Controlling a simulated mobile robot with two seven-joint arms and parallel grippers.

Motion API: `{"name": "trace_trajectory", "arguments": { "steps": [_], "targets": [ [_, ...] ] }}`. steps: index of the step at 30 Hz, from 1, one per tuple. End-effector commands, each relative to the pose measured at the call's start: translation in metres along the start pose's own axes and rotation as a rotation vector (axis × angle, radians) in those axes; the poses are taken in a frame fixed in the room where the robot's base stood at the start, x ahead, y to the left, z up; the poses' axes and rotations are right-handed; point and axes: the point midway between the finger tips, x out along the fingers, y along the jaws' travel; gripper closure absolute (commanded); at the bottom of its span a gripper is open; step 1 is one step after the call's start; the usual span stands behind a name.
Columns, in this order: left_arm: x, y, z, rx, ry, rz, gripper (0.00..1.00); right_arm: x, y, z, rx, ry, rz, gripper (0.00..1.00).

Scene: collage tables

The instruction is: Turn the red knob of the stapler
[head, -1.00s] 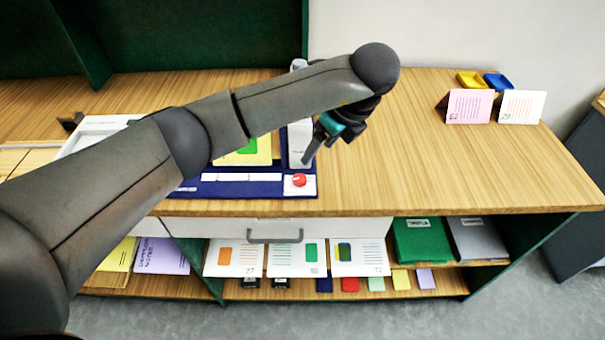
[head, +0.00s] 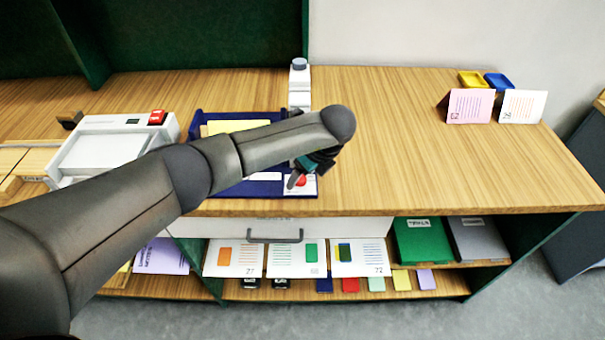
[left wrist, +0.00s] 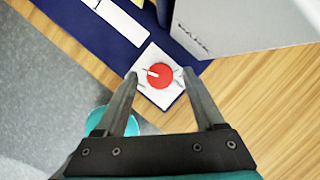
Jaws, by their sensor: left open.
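The red knob (left wrist: 160,75) is a round red disc with a white pointer mark, on a white square plate with tick marks. In the left wrist view it lies between and just beyond the fingertips of my open left gripper (left wrist: 160,78). In the head view the red knob (head: 301,182) is partly hidden by my left gripper (head: 295,180), which is right over it. The stapler (head: 299,88), white with a grey top, stands on a dark blue base (head: 235,189); my arm hides part of it. I cannot tell whether the fingers touch the knob. My right gripper is not in view.
A white device (head: 110,150) with a red switch stands on the left of the wooden table (head: 420,150). Folded cards (head: 470,106) and small yellow and blue trays (head: 497,83) are at the back right.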

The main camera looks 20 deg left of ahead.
Motion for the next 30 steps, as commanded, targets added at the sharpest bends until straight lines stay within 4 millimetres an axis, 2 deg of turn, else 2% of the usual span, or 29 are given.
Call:
{"name": "trace_trajectory", "arguments": {
  "steps": [3,22,30],
  "targets": [
    [-0.0002,0.0,-0.0002,0.0,0.001,0.0,0.29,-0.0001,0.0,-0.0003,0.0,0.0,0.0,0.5],
    [-0.0007,0.0,-0.0001,0.0,0.001,0.001,1.0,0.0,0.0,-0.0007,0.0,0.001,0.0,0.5],
    [-0.0007,0.0001,0.0001,0.004,0.001,-0.002,1.0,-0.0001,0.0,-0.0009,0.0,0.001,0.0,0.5]
  ]
}}
